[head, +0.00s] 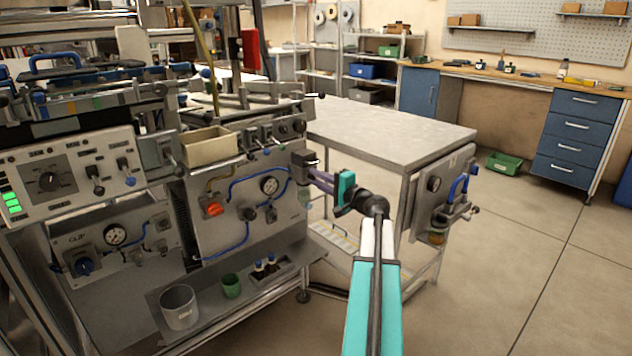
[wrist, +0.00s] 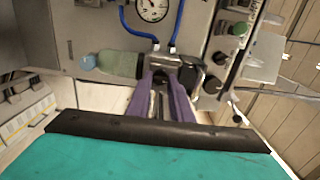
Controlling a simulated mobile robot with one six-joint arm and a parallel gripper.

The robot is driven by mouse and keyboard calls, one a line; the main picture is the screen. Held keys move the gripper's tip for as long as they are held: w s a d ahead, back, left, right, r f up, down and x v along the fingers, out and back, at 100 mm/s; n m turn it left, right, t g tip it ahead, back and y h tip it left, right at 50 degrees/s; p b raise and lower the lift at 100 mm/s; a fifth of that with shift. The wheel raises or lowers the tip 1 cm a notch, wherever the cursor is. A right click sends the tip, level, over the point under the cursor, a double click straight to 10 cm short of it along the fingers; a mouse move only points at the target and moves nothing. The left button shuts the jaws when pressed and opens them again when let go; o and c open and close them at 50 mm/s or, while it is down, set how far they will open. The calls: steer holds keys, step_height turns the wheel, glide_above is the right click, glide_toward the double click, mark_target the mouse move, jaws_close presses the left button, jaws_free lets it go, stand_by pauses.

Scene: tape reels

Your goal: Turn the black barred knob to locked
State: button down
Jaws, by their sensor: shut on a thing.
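The black barred knob (wrist: 160,75) shows as a small dark shape between my fingertips in the wrist view, at a grey metal block with a dark end. The fingers hide most of it, so its bar's angle and any lock marking cannot be read. My gripper (wrist: 161,88) has two purple fingers, shut on the knob from both sides. In the head view my gripper (head: 313,178) reaches left from the teal wrist to the right edge of the machine panel, just below a dark block (head: 303,158). The knob itself cannot be made out there.
A greenish bottle (wrist: 122,65) with a blue cap lies close left of the fingers in the wrist view. A steel table (head: 390,135) stands behind my arm.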

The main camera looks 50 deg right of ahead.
steer(key=shift+w+r, duration=0.1)
steer(key=c, duration=1.6)
jaws_free()
steer(key=s, duration=0.4)
steer(key=s+p, duration=0.1)
steer(key=s, duration=0.4)
steer(key=s+a+p, duration=0.1)
steer(key=s, duration=0.4)
steer(key=shift+w, duration=0.1)
